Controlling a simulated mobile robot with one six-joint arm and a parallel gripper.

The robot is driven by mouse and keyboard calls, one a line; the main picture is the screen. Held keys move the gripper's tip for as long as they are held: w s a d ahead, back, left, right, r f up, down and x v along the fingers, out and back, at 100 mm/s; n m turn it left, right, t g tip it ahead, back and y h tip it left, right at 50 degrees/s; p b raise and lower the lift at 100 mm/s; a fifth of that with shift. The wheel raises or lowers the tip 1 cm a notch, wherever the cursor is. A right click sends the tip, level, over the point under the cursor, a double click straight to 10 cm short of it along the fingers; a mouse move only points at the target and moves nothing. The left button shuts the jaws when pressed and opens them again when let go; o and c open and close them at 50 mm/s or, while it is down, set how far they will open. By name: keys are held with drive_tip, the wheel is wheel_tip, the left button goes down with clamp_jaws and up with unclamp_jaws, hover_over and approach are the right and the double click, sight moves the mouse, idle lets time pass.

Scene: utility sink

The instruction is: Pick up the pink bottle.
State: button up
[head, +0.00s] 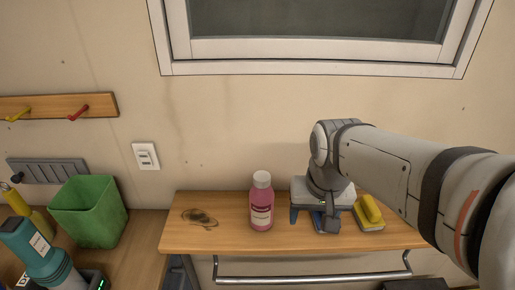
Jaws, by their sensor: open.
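The pink bottle (262,208) stands upright on the wooden shelf (182,238), with a white cap and a pale label. My gripper (313,219) is to the right of the bottle, pointing down at the shelf, with its blue-tipped fingers apart. Nothing shows between the fingers. A gap shows between the gripper and the bottle. My wrist and arm hide part of the shelf's right side.
A yellow-topped block (370,212) sits right of my gripper. A dark stain (199,218) marks the shelf at left. A metal rail (310,278) runs below the shelf, and a window frame (315,69) is above.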

sight(261, 176)
drive_tip(key=w+a+r+m+p, duration=0.1)
drive_tip(key=w+a+r, duration=0.2)
drive_tip(key=w+a+r+g+p, duration=0.1)
drive_tip(key=w+a+r+p, duration=0.1)
drive_tip(key=w+a+r, duration=0.1)
drive_tip(key=w+a+r+m+p, duration=0.1)
drive_tip(key=w+a+r, duration=0.2)
drive_tip(key=r, duration=0.1)
drive_tip(key=shift+a+r+m+g+p, duration=0.3)
drive_tip(key=shift+a+g+p, duration=0.05)
drive_tip(key=shift+a+g, duration=0.05)
drive_tip(key=shift+w+a, duration=0.2)
drive_tip(key=shift+a, duration=0.15)
drive_tip(key=shift+f, duration=0.45)
drive_tip(key=f, duration=0.2)
drive_tip(key=f+p, duration=0.1)
drive_tip(key=f, duration=0.3)
drive_tip(key=shift+s+d+f, duration=0.15)
drive_tip(key=shift+s+f, duration=0.15)
drive_tip(key=shift+f, duration=0.1)
drive_tip(key=shift+c, duration=0.4)
drive_tip(key=c, duration=1.2)
